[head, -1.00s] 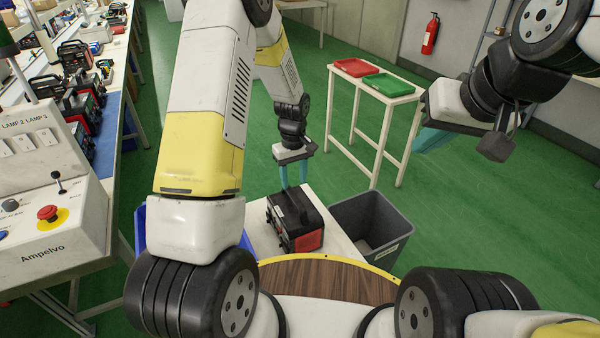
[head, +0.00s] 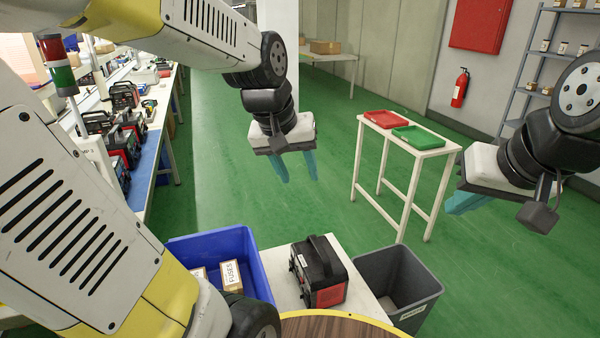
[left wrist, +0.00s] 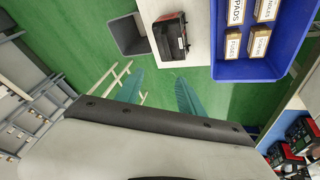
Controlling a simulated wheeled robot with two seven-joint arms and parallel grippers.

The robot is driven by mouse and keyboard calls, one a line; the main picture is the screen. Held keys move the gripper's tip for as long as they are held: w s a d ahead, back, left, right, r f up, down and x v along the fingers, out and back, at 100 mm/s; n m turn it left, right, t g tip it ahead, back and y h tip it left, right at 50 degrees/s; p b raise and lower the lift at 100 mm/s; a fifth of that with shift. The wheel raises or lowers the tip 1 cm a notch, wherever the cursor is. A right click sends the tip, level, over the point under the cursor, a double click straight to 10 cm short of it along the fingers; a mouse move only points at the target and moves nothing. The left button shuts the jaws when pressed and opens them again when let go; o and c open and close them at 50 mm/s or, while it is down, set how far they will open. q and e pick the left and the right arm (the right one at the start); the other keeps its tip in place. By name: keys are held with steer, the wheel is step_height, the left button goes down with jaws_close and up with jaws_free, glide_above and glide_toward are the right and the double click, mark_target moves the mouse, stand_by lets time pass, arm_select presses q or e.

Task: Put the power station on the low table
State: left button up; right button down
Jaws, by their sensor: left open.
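The power station (head: 318,272), a black box with red panels and a top handle, stands upright on a low white table (head: 366,304) in front of me. In the left wrist view the power station (left wrist: 170,35) sits on the white top, apart from my fingers. My left gripper (head: 299,181) is open and empty, above and beyond the power station; in the left wrist view its two teal fingers (left wrist: 159,76) are spread. My right gripper (head: 466,207) hangs at the right, away from the power station; its fingers overlap in view.
A blue crate (head: 262,262) with small boxes is left of the power station, and a grey bin (head: 408,290) right of it. A white stand (head: 437,158) holds red and green trays. A workbench (head: 150,165) with several devices runs along the left. Green floor lies open between.

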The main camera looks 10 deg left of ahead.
arm_select(q)
steer(key=s+r+m+t, duration=0.1)
steer(key=s+r+m, duration=0.1)
steer(key=s, duration=0.6)
steer(key=shift+r+t, duration=0.35)
steer(key=shift+t, duration=0.05)
steer(key=shift+c, duration=0.8)
steer(key=shift+a, duration=0.2)
steer(key=shift+c, duration=0.2)
